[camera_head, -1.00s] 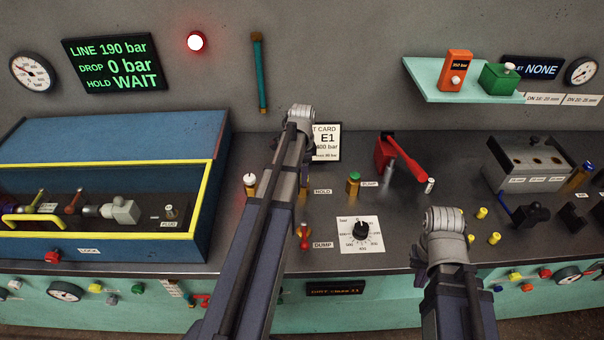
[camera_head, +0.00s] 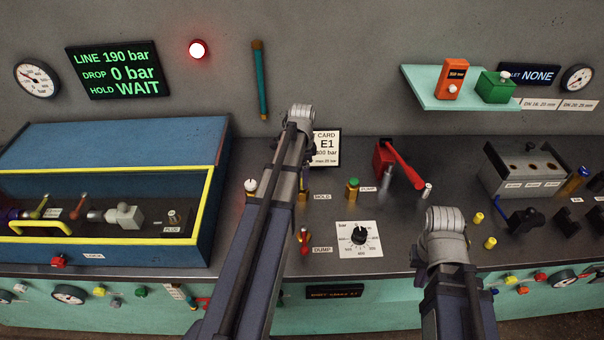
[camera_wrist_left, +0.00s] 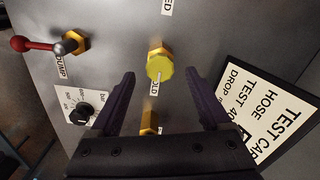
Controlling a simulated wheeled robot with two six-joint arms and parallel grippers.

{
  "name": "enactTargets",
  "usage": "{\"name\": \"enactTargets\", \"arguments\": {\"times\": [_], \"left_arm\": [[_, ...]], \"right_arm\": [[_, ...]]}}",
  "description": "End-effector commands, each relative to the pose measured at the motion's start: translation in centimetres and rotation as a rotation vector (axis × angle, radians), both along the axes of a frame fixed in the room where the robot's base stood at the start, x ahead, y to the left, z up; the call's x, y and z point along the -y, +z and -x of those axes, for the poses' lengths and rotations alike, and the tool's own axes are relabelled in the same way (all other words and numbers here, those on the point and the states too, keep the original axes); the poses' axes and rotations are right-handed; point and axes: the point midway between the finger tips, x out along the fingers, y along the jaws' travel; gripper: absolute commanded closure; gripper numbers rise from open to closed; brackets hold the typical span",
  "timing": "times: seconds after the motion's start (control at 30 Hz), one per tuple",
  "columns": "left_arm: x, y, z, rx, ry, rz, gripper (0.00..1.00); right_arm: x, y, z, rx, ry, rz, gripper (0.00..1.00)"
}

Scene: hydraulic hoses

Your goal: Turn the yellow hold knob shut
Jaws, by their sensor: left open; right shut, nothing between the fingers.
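The yellow hold knob (camera_wrist_left: 159,68) sits on a brass valve body in the left wrist view, with a white pointer mark on its face. The HOLD label (camera_head: 322,196) shows in the head view, where my left arm covers the knob. My left gripper (camera_wrist_left: 163,78) is open, its two dark fingers on either side of the knob, with a gap on both sides. The display (camera_head: 113,71) reads line 190 bar, drop 0 bar, hold WAIT. My right gripper (camera_head: 440,258) is shut and empty over the bench; its fingers are mostly hidden by the wrist.
The red-handled DUMP valve (camera_head: 305,238) and pressure dial (camera_head: 359,236) are nearby. The test card (camera_head: 326,148) stands behind the knob. A green-topped valve (camera_head: 352,189) and red pump lever (camera_head: 402,167) are to the right. A blue box (camera_head: 213,205) stands left.

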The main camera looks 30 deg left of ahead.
Motion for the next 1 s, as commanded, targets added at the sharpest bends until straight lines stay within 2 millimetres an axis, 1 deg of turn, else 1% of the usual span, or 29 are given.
{"name": "enactTargets", "arguments": {"times": [0.03, 0.1, 0.2, 0.33, 0.43, 0.9, 0.97, 1.0], "left_arm": [[0.0, 1.4, 0.0, 0.000, 0.000, 0.000, 0.19], [0.0, 2.4, 0.0, 0.000, 0.000, 0.000, 0.19], [0.0, 3.7, 0.0, 0.000, 0.000, 0.000, 0.19], [0.0, 4.8, 0.0, 0.000, 0.000, 0.000, 0.19], [0.0, 5.1, 0.0, 0.000, -0.001, 0.000, 0.19], [0.0, 4.9, 0.0, 0.000, 0.000, 0.000, 0.19], [0.2, 4.9, 0.0, 0.000, 0.000, 0.000, 0.19], [0.8, 4.8, 0.2, -0.001, 0.002, -0.001, 0.19]], "right_arm": [[0.0, 1.4, 0.0, 0.000, 0.000, 0.000, 1.00], [0.0, 2.4, 0.0, 0.000, 0.001, 0.000, 1.00], [0.0, 3.7, 0.0, 0.000, 0.001, 0.000, 1.00], [0.0, 4.8, 0.0, 0.000, 0.002, 0.000, 1.00], [0.0, 5.1, 0.0, 0.000, 0.002, 0.000, 1.00], [0.0, 4.9, 0.0, 0.000, 0.002, 0.000, 1.00], [0.0, 4.9, 0.0, 0.000, 0.002, 0.000, 1.00], [0.0, 4.8, 0.0, 0.000, 0.002, 0.000, 1.00]]}}
